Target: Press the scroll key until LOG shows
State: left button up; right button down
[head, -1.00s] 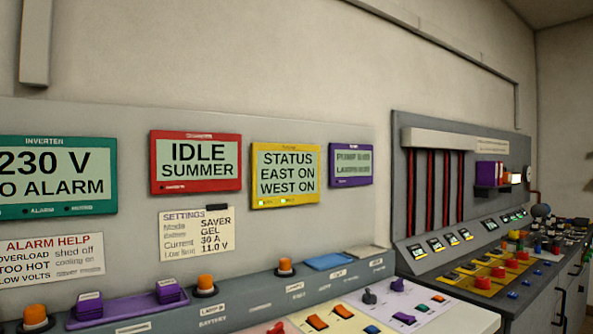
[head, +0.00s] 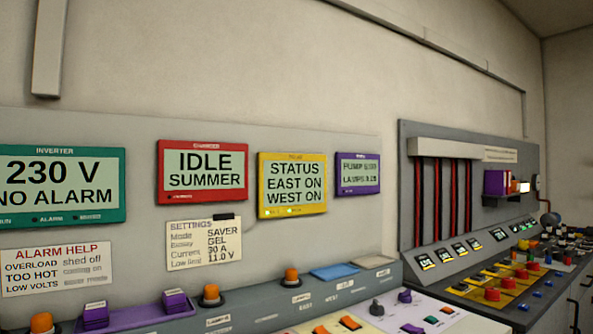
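Several framed displays hang on the grey panel in the head view. The yellow display (head: 292,185) reads STATUS, EAST ON, WEST ON. The red charger display (head: 203,172) reads IDLE SUMMER. The green inverter display (head: 60,184) reads 230 V, NO ALARM. The purple display (head: 358,174) shows a line that looks like PUMP and one like LAMPS, too small to read fully. LOG shows on none of them. I cannot tell which key is the scroll key; a blue flat key (head: 334,271) and a grey one beside it lie on the ledge below. Neither gripper is in view.
A settings card (head: 203,243) and an alarm help card (head: 57,269) are fixed to the panel. Orange knobs (head: 292,277) and purple switches (head: 175,301) stand on the ledge. A second console (head: 470,270) with many buttons stands at right.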

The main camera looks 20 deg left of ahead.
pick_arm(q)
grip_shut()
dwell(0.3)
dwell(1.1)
